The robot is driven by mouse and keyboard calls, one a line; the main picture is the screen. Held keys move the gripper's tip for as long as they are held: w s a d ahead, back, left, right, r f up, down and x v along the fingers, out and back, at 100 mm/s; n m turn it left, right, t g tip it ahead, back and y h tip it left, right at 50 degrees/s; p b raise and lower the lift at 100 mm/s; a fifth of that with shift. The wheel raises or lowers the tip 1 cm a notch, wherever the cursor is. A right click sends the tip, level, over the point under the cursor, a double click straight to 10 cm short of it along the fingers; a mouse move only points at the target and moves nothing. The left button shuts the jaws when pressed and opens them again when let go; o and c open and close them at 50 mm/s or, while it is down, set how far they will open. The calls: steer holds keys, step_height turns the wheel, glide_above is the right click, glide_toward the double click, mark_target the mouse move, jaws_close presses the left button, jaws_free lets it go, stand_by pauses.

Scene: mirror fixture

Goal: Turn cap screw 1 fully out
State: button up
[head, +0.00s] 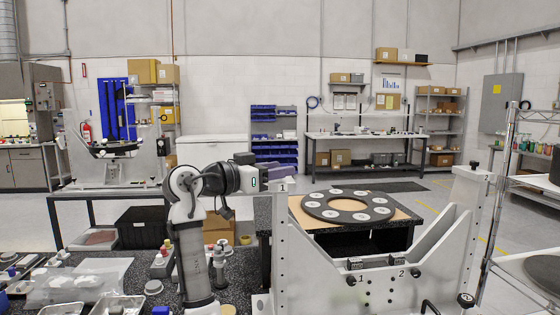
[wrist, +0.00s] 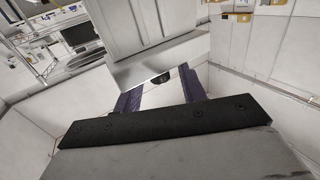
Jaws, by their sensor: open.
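My gripper (head: 254,178) is at the left upright of the grey fixture (head: 345,298), level with its top and beside the label 1. In the wrist view the two purple fingers of my gripper (wrist: 161,90) are apart. A small dark round part (wrist: 160,78), perhaps cap screw 1, shows between them at the lower edge of a pale grey block (wrist: 150,35). I cannot tell whether the fingers touch it. In the head view the gripper hides this spot. Two dark knobs by the front labels 1 (head: 351,281) and 2 (head: 415,272) sit lower on the fixture.
A dark ring with pale discs (head: 349,207) lies on a table behind the fixture. A bench with trays and small parts (head: 95,290) is at the lower left. A wire rack (head: 505,180) stands at the right. Open floor lies behind the fixture at right.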

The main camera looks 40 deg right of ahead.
steer(key=shift+d, duration=0.65)
jaws_close()
steer(key=shift+f+t, duration=0.1)
steer(key=shift+t, duration=0.2)
